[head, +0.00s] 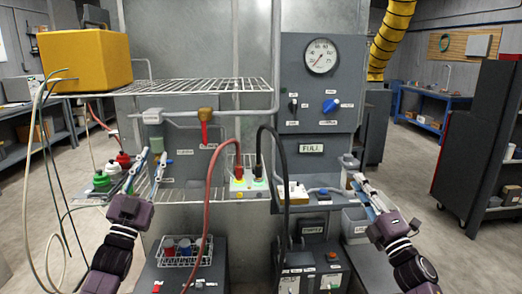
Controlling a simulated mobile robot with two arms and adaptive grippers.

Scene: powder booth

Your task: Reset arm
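My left gripper (149,166) is at the left, in front of the booth, with its two pale fingers pointing up and away from me. Its fingers stand apart with nothing visible between them. My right gripper (356,182) is at the right, in front of the grey panel's lower right side. Its fingers point up and to the left, seen nearly edge-on, with a narrow gap between them and nothing visibly held. Neither gripper clearly touches anything.
A wire shelf (200,88) carries a yellow box (85,60). A red hose (209,180) and black hose (284,190) hang centrally. The panel has a gauge (321,56) and blue knob (330,106). A wire basket (184,261) stands below. Floor shows at both sides.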

